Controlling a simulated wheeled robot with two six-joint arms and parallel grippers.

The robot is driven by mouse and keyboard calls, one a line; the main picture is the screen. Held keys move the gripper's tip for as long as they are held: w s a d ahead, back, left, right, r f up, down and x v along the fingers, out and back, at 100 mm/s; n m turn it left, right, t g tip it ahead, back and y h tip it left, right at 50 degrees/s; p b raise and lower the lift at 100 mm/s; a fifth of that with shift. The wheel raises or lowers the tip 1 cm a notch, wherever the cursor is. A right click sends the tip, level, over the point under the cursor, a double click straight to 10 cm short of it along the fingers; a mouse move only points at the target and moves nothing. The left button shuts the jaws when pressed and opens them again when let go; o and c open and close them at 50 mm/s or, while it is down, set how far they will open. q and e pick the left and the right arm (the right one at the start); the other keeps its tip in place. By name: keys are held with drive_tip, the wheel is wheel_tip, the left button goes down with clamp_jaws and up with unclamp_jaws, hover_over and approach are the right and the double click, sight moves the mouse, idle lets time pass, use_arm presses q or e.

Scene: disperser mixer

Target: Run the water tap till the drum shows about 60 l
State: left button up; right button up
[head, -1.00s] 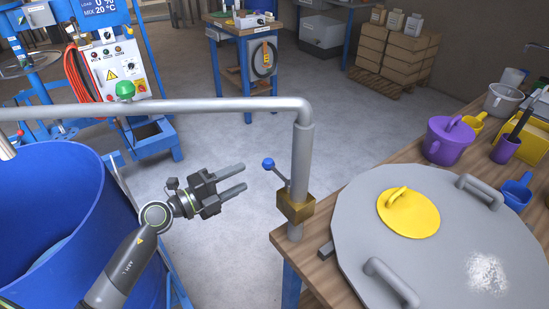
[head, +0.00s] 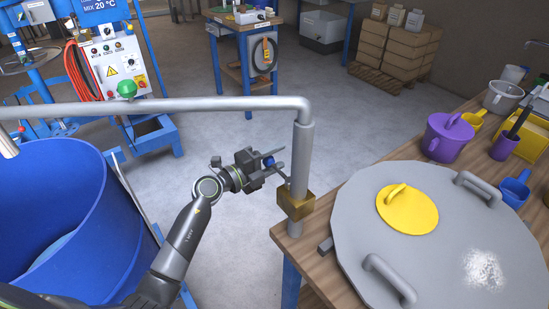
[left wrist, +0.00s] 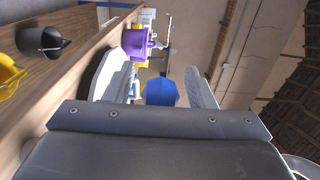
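The water tap is a grey pipe (head: 303,150) rising from the bench corner, with a brass valve body (head: 295,204) and a lever with a blue knob (head: 269,161). Its long arm runs left to a spout (head: 8,146) over the blue drum (head: 85,195). A paler blue area shows low inside the drum; I cannot read a level. My left gripper (head: 272,164) is at the lever, fingers pointing right. In the left wrist view the blue knob (left wrist: 160,92) lies between its fingers, which stand apart. No water stream is visible. My right gripper is out of view.
The wooden bench (head: 318,262) carries a large grey lid (head: 430,250) with a yellow cap (head: 407,208) close to the valve. Purple (head: 447,138) and blue (head: 515,190) vessels stand behind. A control panel (head: 118,68) stands at the back left. The floor between is clear.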

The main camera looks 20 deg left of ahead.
use_arm(q)
clamp_jaws()
drive_tip(key=shift+w+d+f+m+g+h+b, duration=0.1)
drive_tip(key=shift+w+d+m+g+h+b, duration=0.25)
drive_tip(key=shift+d+m+g+h+b, duration=0.75)
drive_tip(key=shift+w+d+r+m+g+h+b, duration=0.1)
drive_tip(key=shift+w+d+m+g+h+b, duration=0.4)
drive_tip(key=shift+m+g+h+b, duration=1.1)
drive_tip(key=shift+w+d+f+m+g+h+b, duration=0.15)
drive_tip(key=shift+d+m+g+h+b, duration=0.35)
drive_tip(key=shift+d+m+g+b, duration=0.95)
drive_tip(key=shift+a+n+g+p, duration=0.45)
drive_tip(key=shift+n, duration=0.1)
unclamp_jaws()
drive_tip(key=shift+w, duration=0.1)
